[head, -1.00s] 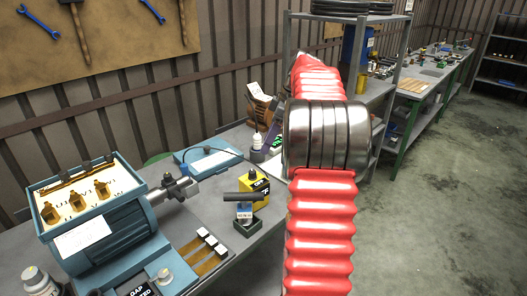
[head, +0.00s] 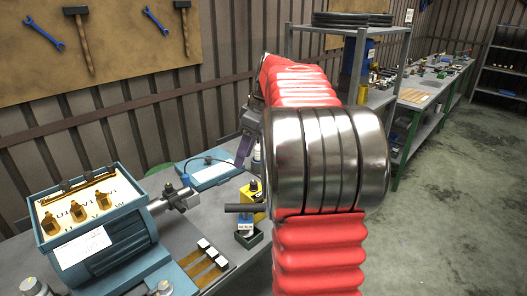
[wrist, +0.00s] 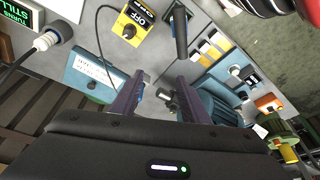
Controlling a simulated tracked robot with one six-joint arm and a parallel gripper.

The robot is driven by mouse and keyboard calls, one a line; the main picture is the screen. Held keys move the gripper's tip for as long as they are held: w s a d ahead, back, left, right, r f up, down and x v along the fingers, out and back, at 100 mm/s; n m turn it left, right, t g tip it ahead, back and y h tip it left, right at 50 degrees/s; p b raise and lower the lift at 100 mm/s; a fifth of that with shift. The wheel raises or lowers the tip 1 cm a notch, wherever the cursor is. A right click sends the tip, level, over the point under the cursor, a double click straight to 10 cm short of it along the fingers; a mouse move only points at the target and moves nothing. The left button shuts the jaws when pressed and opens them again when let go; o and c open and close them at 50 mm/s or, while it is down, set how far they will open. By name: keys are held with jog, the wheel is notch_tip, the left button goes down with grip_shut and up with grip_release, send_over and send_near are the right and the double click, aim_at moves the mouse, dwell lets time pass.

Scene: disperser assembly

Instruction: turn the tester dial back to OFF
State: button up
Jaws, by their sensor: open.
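The tester looks to be the yellow box (wrist: 133,22) with a black knob, near the top of the wrist view. Its dial (wrist: 128,32) is small, and I cannot tell where it points. In the head view the yellow box (head: 252,197) is partly hidden behind a black bar and my arm. My gripper (wrist: 161,80) is open, its two dark purple fingers apart with nothing between them. In the head view my gripper (head: 246,148) hangs above the bench, above and behind the yellow box, mostly hidden by my arm.
A pale blue case (head: 209,168) with a cable lies behind. A blue machine (head: 96,225) fills the bench's left. A dark display with green letters (wrist: 14,20) is at the wrist view's corner.

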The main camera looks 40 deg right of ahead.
jog(key=s+a+m, duration=0.1)
jog(key=s+a, duration=0.2)
jog(key=a, duration=0.4)
jog(key=s+a+m+h, duration=0.1)
jog(key=s+a, duration=0.1)
jog(key=a, duration=0.4)
jog(key=s+a+m, duration=0.1)
jog(key=s+a, duration=0.2)
jog(key=a, duration=0.4)
jog(key=s+a+f+m+t, duration=0.2)
jog(key=s+a+f, duration=0.5)
jog(key=s+a, duration=0.3)
jog(key=shift+s+a+m+h, duration=0.3)
jog(key=shift+s+a+h, duration=0.1)
jog(key=shift+s, duration=0.65)
jog(key=shift+c, duration=1.4)
